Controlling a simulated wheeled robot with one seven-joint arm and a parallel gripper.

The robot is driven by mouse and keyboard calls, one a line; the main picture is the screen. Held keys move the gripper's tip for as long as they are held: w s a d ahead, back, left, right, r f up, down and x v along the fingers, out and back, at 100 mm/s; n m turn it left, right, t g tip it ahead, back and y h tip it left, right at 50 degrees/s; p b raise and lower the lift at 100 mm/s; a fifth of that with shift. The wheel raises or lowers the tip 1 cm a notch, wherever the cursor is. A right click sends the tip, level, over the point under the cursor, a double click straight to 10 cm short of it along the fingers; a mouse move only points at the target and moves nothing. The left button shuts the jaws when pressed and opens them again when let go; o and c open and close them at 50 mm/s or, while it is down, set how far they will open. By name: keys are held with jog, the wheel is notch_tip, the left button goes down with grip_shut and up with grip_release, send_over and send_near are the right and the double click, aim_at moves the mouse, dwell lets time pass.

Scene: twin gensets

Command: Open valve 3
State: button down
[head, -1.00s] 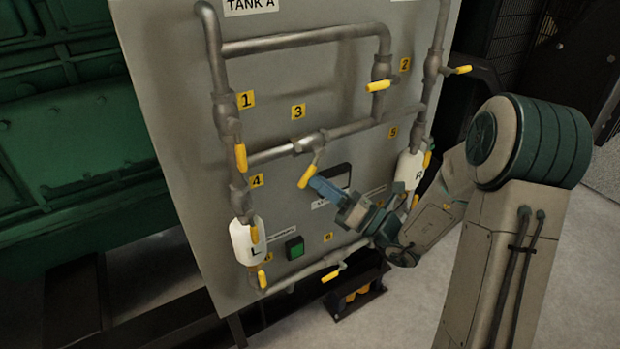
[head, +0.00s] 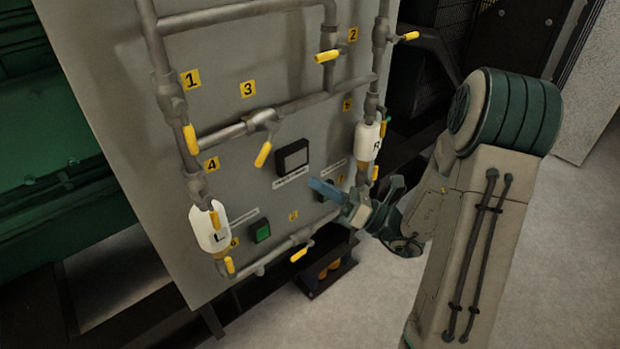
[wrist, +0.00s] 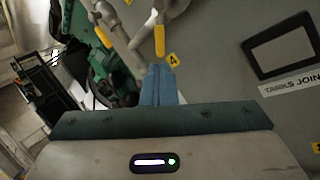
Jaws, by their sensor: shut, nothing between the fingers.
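Valve 3 sits on the middle cross pipe of the grey panel, below and right of the yellow "3" label (head: 248,88). Its yellow handle (head: 263,154) points down and slightly left, across the pipe. My gripper (head: 313,184) is in front of the panel, right of and below this handle, apart from it and beneath the dark display. Its blue fingers are shut together and empty. The wrist view shows the shut fingers (wrist: 158,84) just below the "4" label (wrist: 172,59). A yellow handle (wrist: 159,40) hangs above the fingertips there; I cannot tell for certain which valve it belongs to.
Other yellow-handled valves surround it, including valve 1 (head: 190,138) and valve 2 (head: 326,56). White bottles L (head: 208,227) and R (head: 367,142) sit on the side pipes. The display (head: 292,157) and green button (head: 261,232) are nearby. Floor is clear at right.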

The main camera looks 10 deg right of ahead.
jog(key=n, duration=0.1)
jog(key=n+g+y+p, duration=0.5)
jog(key=n+g+p, duration=0.15)
jog(key=n, duration=1.65)
send_near(266, 147)
jog(key=w+a+f, duration=0.2)
jog(key=w+a, duration=0.1)
jog(key=w, duration=0.1)
jog(key=shift+g, duration=0.45)
jog(key=s+a+r, duration=0.2)
jog(key=a+r, duration=0.1)
jog(key=shift+p, duration=0.4)
jog(key=shift+a+m+t, duration=0.1)
jog(key=shift+m+t, duration=0.4)
